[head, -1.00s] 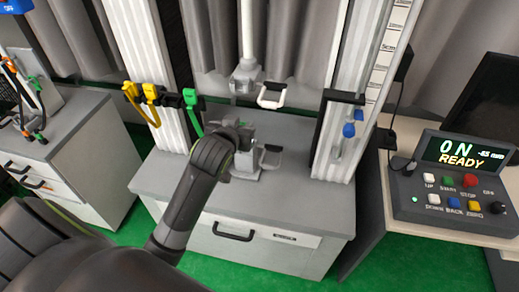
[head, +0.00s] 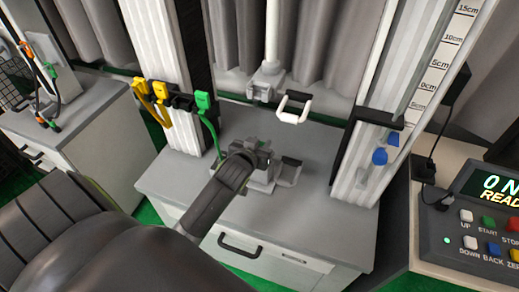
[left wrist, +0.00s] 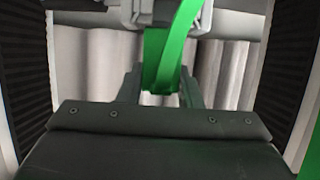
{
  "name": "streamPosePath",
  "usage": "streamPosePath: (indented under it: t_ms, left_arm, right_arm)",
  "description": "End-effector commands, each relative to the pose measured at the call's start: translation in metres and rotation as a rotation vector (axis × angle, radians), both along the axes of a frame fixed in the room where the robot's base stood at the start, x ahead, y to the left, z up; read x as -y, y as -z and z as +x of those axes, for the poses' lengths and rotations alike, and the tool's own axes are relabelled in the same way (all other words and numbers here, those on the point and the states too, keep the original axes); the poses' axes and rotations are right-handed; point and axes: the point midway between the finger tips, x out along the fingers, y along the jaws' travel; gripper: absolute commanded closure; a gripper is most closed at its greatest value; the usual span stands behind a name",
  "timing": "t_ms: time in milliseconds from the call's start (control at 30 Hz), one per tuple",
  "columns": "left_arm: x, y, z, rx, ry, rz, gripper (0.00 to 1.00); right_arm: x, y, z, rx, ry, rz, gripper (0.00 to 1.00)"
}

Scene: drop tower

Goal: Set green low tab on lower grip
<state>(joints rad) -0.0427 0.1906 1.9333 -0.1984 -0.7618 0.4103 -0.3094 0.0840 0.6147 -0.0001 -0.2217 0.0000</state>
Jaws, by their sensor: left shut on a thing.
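My left gripper (head: 262,156) is at the lower grip (head: 266,178), a grey clamp with a side handle on the cabinet top. In the left wrist view its fingers (left wrist: 162,92) are shut on the green low tab (left wrist: 160,72), with a green strap rising from it. In the head view my gripper hides most of the tab. A green lead (head: 212,133) hangs from a green holder (head: 202,100) on the left post and runs down behind my arm. Whether the tab touches the lower grip cannot be told. My right gripper is not in view.
The upper grip (head: 267,80) hangs above, with a white-handled part (head: 293,107) beside it. A yellow lead (head: 152,100) sits on the left post's rack. Blue parts (head: 380,156) are on the right post. A control box (head: 470,225) stands at right. The cabinet's front right top is clear.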

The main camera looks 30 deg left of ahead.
Motion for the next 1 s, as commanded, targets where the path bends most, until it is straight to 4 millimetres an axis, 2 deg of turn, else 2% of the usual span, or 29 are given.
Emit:
streamPosePath:
  t_ms: [33, 167, 567, 600, 733, 1000]
  left_arm:
    - [0.000, 0.010, 0.000, -0.005, -0.001, -0.002, 0.90]
    - [0.000, 0.023, 0.000, -0.002, -0.001, -0.001, 0.90]
    - [0.000, 0.028, 0.000, -0.001, 0.000, 0.000, 0.90]
    - [0.000, 0.028, 0.000, -0.001, 0.000, 0.000, 0.64]
    - [0.000, 0.027, 0.000, -0.001, 0.000, 0.000, 0.47]
    - [0.000, 0.027, 0.000, -0.001, 0.000, 0.000, 0.46]
  right_arm:
    - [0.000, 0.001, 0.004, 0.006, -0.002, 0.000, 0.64]
    - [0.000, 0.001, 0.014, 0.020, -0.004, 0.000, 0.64]
    - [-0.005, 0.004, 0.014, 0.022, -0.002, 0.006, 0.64]
    - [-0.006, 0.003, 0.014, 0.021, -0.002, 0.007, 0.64]
    - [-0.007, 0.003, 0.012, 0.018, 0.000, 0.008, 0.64]
    - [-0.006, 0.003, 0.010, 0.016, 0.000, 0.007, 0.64]
